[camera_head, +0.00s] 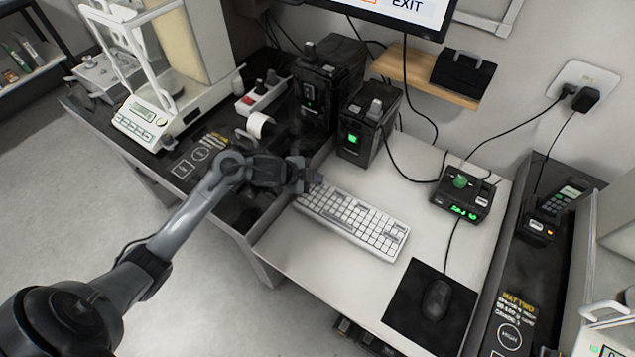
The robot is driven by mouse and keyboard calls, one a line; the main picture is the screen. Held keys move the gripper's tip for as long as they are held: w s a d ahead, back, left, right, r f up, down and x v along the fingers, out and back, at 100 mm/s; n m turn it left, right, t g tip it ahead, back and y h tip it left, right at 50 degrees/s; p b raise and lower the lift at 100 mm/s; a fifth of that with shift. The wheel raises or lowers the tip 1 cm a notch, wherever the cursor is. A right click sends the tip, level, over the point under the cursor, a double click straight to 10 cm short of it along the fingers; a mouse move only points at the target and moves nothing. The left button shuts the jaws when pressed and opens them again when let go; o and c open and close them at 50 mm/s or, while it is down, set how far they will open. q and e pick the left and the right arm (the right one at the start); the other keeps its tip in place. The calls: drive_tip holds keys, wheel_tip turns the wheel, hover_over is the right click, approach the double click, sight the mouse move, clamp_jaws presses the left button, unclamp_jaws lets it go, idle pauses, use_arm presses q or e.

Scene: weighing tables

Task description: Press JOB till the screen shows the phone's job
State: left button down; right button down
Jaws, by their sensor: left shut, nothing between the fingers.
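My left gripper (314,180) reaches in from the lower left and is shut and empty. It appears over the left end of the white keyboard (352,222); I cannot tell if it touches it. A black box (446,202) with a green button (460,182) and a lit green display (463,212) sits right of the keyboard. Its labels are too small to read. A phone-like handheld (571,191) with a small screen stands in a dark holder at the right. Only the bottom of the monitor (385,14) shows, with the word EXIT. My right gripper is out of view.
A mouse (436,299) lies on a black mat (405,304) at the front right. Two black boxes (325,88) (366,133) stand behind the keyboard. A balance (141,121) stands at the left. Cables cross the back. The white desk between keyboard and green-button box is clear.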

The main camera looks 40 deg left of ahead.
use_arm(q)
drive_tip(key=shift+s+f, duration=0.25)
drive_tip(key=shift+f, duration=0.75)
drive_tip(key=shift+w+r+p, duration=0.1)
drive_tip(key=shift+r+p, duration=0.5)
drive_tip(key=shift+w+r, duration=0.1)
drive_tip(key=shift+r, duration=0.05)
